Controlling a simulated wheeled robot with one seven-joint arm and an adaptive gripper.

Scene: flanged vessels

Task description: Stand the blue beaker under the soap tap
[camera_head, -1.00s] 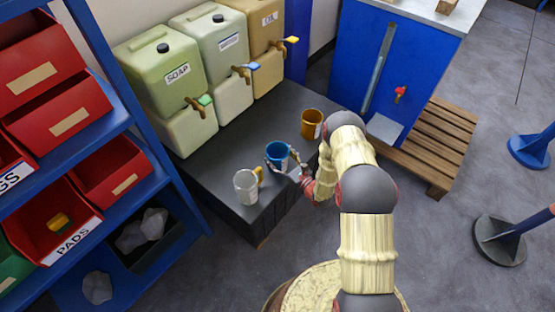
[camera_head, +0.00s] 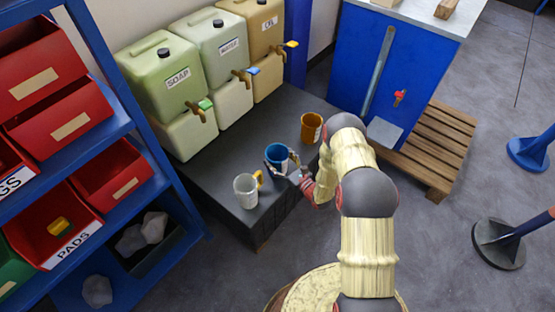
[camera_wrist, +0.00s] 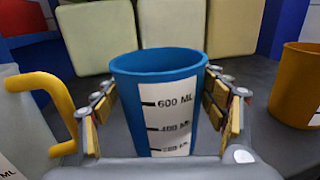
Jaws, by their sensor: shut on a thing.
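The blue beaker (camera_head: 277,157) stands upright between the fingers of my gripper (camera_head: 282,164), near the front edge of the dark platform. In the wrist view the blue beaker (camera_wrist: 160,72) shows a white scale label, and my gripper (camera_wrist: 160,112) is shut on it from both sides. I cannot tell whether its base touches the platform. The soap tap (camera_head: 200,106), with a green handle, is on the pale green container marked SOAP (camera_head: 165,80) at the left of the row. It is up and left of the beaker, which is apart from it.
A clear beaker with a yellow handle (camera_head: 246,190) stands close left of the blue one. An orange beaker (camera_head: 311,127) stands to the right. The water tap (camera_head: 246,76) and another tap (camera_head: 286,48) are further right. Free platform (camera_head: 225,150) lies between beakers and containers.

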